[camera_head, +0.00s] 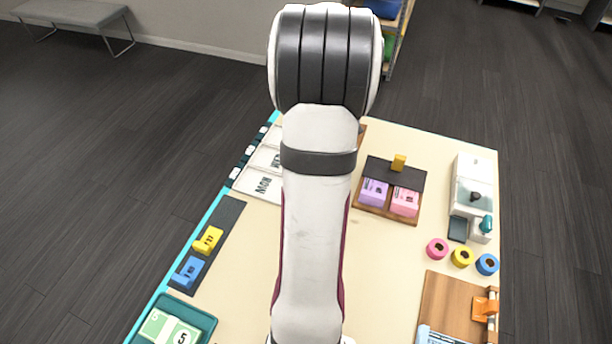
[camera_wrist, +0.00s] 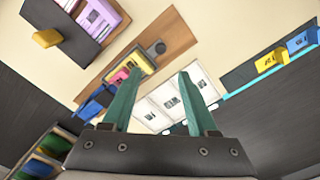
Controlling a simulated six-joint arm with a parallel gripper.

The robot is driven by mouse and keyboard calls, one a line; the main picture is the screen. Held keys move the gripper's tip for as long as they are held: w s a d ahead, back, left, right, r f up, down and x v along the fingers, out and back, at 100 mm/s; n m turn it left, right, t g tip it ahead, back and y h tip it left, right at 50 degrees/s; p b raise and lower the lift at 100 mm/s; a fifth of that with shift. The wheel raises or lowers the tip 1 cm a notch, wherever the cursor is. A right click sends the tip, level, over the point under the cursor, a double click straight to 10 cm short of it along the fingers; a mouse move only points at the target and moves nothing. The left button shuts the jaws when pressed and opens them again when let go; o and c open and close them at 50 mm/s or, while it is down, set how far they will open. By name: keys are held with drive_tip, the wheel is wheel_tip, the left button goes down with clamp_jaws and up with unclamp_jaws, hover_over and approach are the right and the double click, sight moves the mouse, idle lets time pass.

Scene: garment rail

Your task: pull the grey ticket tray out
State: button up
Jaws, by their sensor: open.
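In the head view my arm hides the gripper.
White cards (camera_head: 262,185) lie by the left edge, beside my arm. A dark strip (camera_head: 213,246) carries a yellow and a blue block. Coloured rolls (camera_head: 463,257) and a white device (camera_head: 473,180) stand at the right. Wrist view: a wooden board (camera_wrist: 172,38) lies near the fingers.

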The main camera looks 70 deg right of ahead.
wheel_tip(320, 180, down, 13)
drive_tip(key=shift+f, duration=0.1)
clamp_jaws()
idle(1.4)
